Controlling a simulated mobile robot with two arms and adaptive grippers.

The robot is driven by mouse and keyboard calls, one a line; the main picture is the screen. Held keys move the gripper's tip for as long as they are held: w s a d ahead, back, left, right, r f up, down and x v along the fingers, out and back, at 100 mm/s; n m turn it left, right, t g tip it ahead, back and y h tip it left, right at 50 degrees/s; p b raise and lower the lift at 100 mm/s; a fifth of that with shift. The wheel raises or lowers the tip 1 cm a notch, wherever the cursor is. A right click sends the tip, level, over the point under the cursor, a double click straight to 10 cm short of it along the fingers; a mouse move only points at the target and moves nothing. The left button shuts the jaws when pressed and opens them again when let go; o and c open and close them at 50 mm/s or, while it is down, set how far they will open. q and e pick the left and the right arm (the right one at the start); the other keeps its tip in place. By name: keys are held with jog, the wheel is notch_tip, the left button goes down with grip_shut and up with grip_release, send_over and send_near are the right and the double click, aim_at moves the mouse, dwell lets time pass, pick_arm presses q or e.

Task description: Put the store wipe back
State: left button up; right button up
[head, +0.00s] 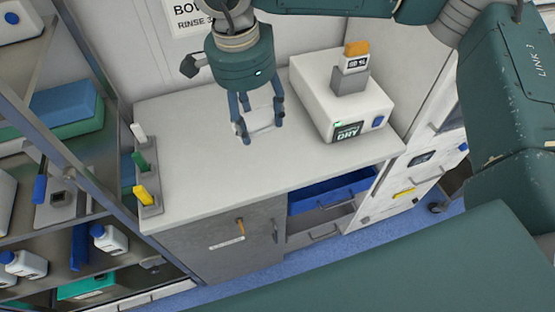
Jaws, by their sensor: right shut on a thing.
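My right gripper (258,130) points down above the white counter top, left of the white box-shaped unit. Its fingers are closed around a small pale item, which I take to be the wipe (262,118). The item is hard to make out against the white counter. I cannot tell whether it touches the counter. My left gripper is out of view.
The counter (200,160) is mostly clear. A white unit labelled DRY (325,95) stands at its right, and a holder with coloured handles (148,195) at its left edge. A blue drawer (335,192) is open below. Shelves (75,165) stand at left.

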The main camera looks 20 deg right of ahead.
jog(key=w+d+r+m, duration=0.2)
jog(key=d, duration=0.3)
jog(key=shift+g+h, duration=0.3)
notch_tip(320, 180, down, 19)
jog(key=p, duration=0.6)
jog(key=shift+w+d+f, duration=0.1)
jog(key=shift+d+f, duration=0.05)
jog(key=shift+f, duration=0.05)
jog(key=shift+o, duration=0.2)
jog(key=shift+f, duration=0.2)
jog(key=shift+w, duration=0.1)
jog(key=shift+f, duration=0.1)
jog(key=shift+f, duration=0.15)
jog(key=o, duration=1)
